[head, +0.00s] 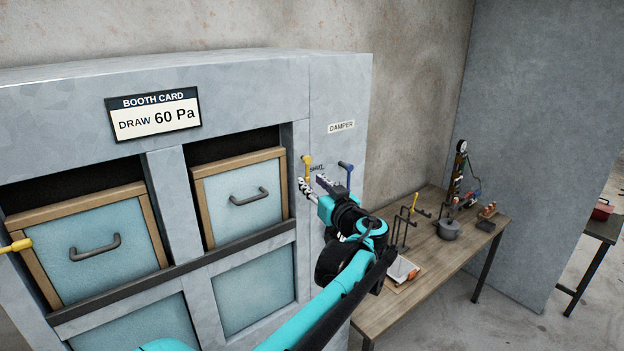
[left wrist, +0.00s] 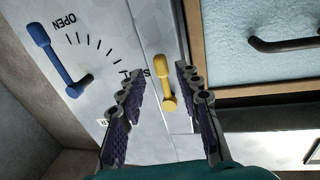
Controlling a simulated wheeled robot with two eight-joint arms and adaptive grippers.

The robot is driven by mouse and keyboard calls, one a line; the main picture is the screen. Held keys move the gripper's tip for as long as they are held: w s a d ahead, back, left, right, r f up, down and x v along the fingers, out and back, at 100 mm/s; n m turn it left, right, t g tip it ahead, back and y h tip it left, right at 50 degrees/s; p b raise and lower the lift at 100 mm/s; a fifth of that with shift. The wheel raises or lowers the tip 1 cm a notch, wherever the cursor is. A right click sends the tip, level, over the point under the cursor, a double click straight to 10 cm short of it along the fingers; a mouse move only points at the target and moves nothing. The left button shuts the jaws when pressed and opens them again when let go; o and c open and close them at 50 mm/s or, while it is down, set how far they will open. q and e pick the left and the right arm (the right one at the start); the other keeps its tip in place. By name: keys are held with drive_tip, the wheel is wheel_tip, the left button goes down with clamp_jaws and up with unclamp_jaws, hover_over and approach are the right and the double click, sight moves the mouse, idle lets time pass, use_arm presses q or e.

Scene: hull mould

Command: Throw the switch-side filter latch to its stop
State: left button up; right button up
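A yellow filter latch (head: 307,162) is on the post at the right edge of the right wood-framed filter (head: 198,205), its knob up. My left gripper (head: 312,180) is open in front of it. In the left wrist view the yellow latch (left wrist: 163,72) lies between the spread fingers of the left gripper (left wrist: 158,76), with gaps on both sides; I see no contact. Another yellow latch (head: 15,246) shows at the left edge by the left filter (head: 95,248), partly cut off. No switch is clearly visible. My right gripper is out of view.
A blue damper lever (head: 346,167) stands close right of the latch; it also shows in the left wrist view (left wrist: 46,50), beside an OPEN scale. A wooden bench (head: 440,275) with several tools stands right of the booth. A grey partition (head: 545,140) is beyond.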

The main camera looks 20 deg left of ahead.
use_arm(q)
drive_tip(key=shift+w+a, duration=0.3)
drive_tip(key=shift+a, duration=0.2)
drive_tip(key=shift+c, duration=0.2)
clamp_jaws()
